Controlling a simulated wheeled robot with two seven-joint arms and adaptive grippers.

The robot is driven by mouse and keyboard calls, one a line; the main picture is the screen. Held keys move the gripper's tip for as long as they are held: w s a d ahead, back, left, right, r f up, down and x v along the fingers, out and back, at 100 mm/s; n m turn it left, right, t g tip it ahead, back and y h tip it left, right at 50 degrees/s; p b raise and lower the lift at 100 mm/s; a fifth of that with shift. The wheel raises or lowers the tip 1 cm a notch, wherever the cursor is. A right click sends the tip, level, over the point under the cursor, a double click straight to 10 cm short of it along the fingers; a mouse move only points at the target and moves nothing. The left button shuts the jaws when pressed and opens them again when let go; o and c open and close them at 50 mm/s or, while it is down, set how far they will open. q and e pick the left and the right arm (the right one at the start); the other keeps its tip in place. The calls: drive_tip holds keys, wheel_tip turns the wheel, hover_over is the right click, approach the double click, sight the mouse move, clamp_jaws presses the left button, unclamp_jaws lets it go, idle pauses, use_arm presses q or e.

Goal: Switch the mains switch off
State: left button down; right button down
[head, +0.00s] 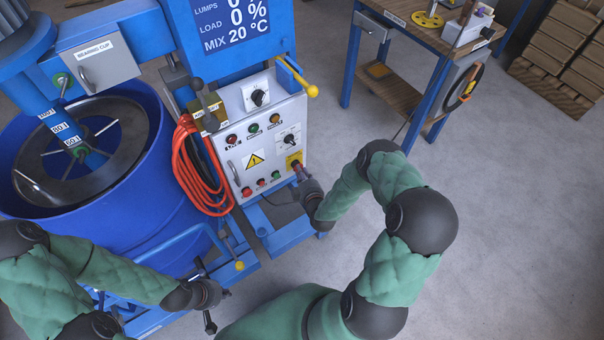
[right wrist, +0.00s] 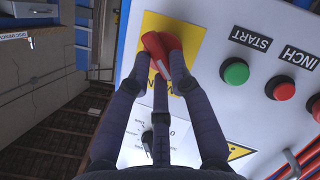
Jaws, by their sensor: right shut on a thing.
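The mains switch is a red rotary handle (head: 297,166) on a yellow plate (head: 293,159), low at the right edge of the grey control panel (head: 262,135). In the right wrist view the red handle (right wrist: 161,52) stands in front of the yellow plate (right wrist: 188,32). My right gripper (right wrist: 160,75) is shut on the handle, its dark fingers on both sides of it. In the head view my right gripper (head: 303,182) reaches the panel from the right and partly covers the switch. My left gripper (head: 216,294) is empty, fingers spread, below the panel.
Green (right wrist: 235,71) and red (right wrist: 284,88) buttons sit beside the switch. Orange cables (head: 195,165) hang at the panel's left. A blue mixing vessel (head: 130,200) stands at left. A yellow-ended lever (head: 312,91) juts out above the panel.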

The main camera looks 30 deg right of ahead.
idle(0.3)
drive_tip(key=c, duration=1.1)
unclamp_jaws()
drive_tip(key=v, duration=1.2)
drive_tip(key=shift+a+f, duration=0.1)
